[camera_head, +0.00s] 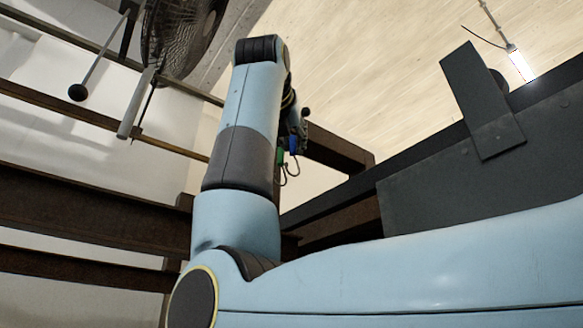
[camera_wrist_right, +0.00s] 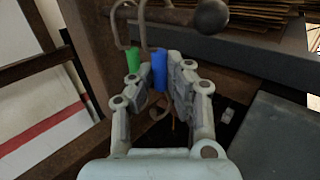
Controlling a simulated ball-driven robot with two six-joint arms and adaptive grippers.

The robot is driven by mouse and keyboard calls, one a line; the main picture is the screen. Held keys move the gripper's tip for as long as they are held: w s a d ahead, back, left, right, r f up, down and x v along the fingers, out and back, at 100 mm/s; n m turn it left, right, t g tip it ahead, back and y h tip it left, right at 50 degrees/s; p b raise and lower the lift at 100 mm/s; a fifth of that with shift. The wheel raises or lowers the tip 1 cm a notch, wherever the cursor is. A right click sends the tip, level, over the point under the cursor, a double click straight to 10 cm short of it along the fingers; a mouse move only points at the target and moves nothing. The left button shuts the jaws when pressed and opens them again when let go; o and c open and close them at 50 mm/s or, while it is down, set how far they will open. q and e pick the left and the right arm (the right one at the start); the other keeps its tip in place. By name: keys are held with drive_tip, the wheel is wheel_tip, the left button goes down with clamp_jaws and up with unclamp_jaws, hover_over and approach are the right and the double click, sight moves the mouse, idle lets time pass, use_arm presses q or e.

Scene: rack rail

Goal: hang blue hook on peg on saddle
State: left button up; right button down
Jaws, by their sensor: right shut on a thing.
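The blue hook, a bent wire with a blue sleeve (camera_wrist_right: 159,69), is between the fingers of my right gripper (camera_wrist_right: 154,72), which is shut on it. Its wire runs up to a bar-like peg with a dark ball end (camera_wrist_right: 212,16); I cannot tell whether it rests on it. In the head view the blue sleeve (camera_head: 293,143) shows small beside my right arm, below a dark ball (camera_head: 306,112). My right gripper is mostly hidden there behind the arm. I cannot make out the saddle for certain. My left gripper is not in view.
A green-sleeved hook (camera_wrist_right: 133,60) is close by the left finger; its green sleeve (camera_head: 280,156) also shows in the head view. Another ball-ended rod (camera_head: 78,92) is at left. Rusty beams (camera_head: 90,210) and a grey plate (camera_head: 483,100) surround the arm.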

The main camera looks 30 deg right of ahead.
drive_tip(key=shift+f, duration=0.25)
drive_tip(key=c, duration=1.2)
unclamp_jaws()
